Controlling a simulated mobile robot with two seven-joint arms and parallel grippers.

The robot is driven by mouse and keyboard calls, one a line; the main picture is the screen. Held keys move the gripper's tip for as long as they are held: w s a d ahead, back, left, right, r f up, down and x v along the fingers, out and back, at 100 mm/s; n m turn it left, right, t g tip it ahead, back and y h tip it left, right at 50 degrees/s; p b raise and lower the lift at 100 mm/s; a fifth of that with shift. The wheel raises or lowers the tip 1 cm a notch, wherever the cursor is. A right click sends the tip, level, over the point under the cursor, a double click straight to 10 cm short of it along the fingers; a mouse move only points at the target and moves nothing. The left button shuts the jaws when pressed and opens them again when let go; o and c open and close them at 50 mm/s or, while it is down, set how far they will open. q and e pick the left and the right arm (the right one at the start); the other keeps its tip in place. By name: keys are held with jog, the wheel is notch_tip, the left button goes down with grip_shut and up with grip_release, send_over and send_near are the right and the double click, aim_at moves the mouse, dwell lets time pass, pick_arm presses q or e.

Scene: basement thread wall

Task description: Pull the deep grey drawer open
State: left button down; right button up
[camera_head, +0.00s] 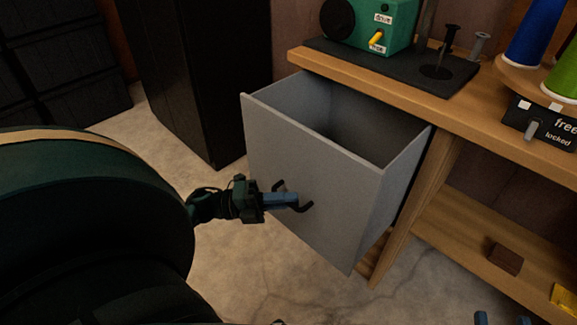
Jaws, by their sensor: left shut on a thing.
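The deep grey drawer (305,195) stands pulled well out of the wooden bench (440,108), its open top showing a dark inside. I see nothing in it, but its bottom is in shadow. A dark bar handle (305,207) is on its front panel. My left gripper (290,200) comes in from the left and is shut on this handle, with its blue fingers covering the handle's middle. My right gripper (502,320) shows only as two blue fingertips at the bottom right edge. They are apart, with nothing seen between them.
A green box (385,28) with a yellow knob sits on a dark mat on the bench. Blue and green spools (537,35) stand at the right, above a "free/locked" panel (540,122). A brown block (505,258) lies on the lower shelf. A black cabinet (205,75) stands behind; the floor beside the drawer is clear.

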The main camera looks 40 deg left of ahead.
dwell(0.3)
pick_arm(q)
jog(key=c, duration=1.5)
grip_release()
jog(key=v, duration=1.3)
jog(key=shift+p, duration=0.45)
